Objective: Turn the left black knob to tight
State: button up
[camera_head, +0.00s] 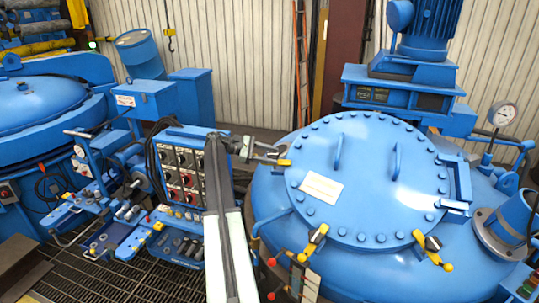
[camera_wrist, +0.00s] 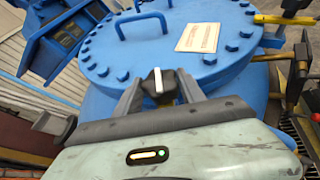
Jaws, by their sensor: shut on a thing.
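The left black knob (camera_wrist: 160,84) has a white line on its face and sits at the edge of the round blue lid (camera_wrist: 110,62). It is between the two fingertips of my gripper (camera_wrist: 160,92) in the wrist view, and the fingers are shut on it. The white line stands nearly upright in that picture. In the head view my gripper (camera_head: 272,153) reaches the left edge of the lid (camera_head: 365,200), next to a yellow tip (camera_head: 284,162). The knob itself is hard to make out there, mostly hidden by the fingers.
A control panel (camera_head: 185,172) with several knobs stands left of the lid. A blue motor (camera_head: 423,28) and a gauge (camera_head: 502,114) rise behind and to the right. Metal grating (camera_head: 90,262) covers the floor.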

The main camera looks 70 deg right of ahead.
jog(key=shift+s+f+m+y, duration=0.15)
jog(key=shift+f+m+y, duration=0.05)
jog(key=shift+m+y, duration=0.35)
jog(key=o, duration=1.4)
jog(key=shift+d, duration=0.1)
jog(key=shift+r, duration=0.1)
jog(key=shift+w, duration=0.2)
jog(key=p+v, duration=0.2)
jog(key=v, duration=0.5)
jog(key=shift+w+r+p, duration=0.1)
jog(key=shift+w+p, duration=0.05)
jog(key=shift+p, duration=0.15)
jog(key=shift+a, duration=0.2)
